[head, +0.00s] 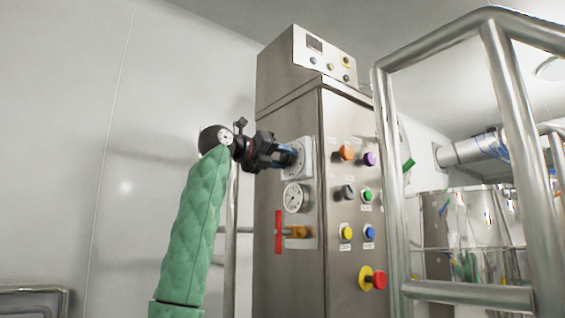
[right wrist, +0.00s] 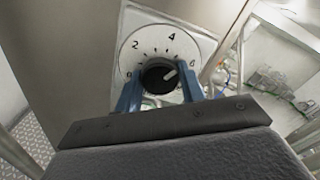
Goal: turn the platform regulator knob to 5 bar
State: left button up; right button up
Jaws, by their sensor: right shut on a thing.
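The platform regulator knob (right wrist: 157,77) is black and round with a white pointer mark. It sits on a white dial plate (right wrist: 130,57) numbered 2, 4 and 6 along its upper arc. The pointer faces right and slightly up, on the side between 4 and 6; the exact reading is unclear. My right gripper (right wrist: 160,95) is shut on the knob, a blue finger at each side. In the head view my right gripper (head: 290,157) reaches the upper white plate on the cabinet's left face and hides the knob. My left gripper is not in view.
Below the plate are a round gauge (head: 296,197) and a red lever handle (head: 278,232). The steel cabinet (head: 345,222) bears several coloured buttons on its right face. A steel handrail (head: 500,90) stands at right. The wall at left is bare.

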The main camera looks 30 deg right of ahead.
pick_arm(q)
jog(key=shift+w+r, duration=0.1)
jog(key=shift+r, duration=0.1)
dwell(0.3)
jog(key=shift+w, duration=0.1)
pick_arm(e)
jog(key=o, duration=1)
jog(key=shift+w, duration=0.1)
jog(key=shift+c, duration=0.2)
jog(key=shift+a+f+b, duration=0.1)
jog(key=shift+a+b, duration=0.25)
jog(key=shift+a, duration=0.05)
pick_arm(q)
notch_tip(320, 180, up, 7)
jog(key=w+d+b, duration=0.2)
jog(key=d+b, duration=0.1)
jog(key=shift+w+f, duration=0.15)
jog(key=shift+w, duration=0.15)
pick_arm(e)
jog(key=a, duration=0.7)
jog(key=shift+s, duration=0.25)
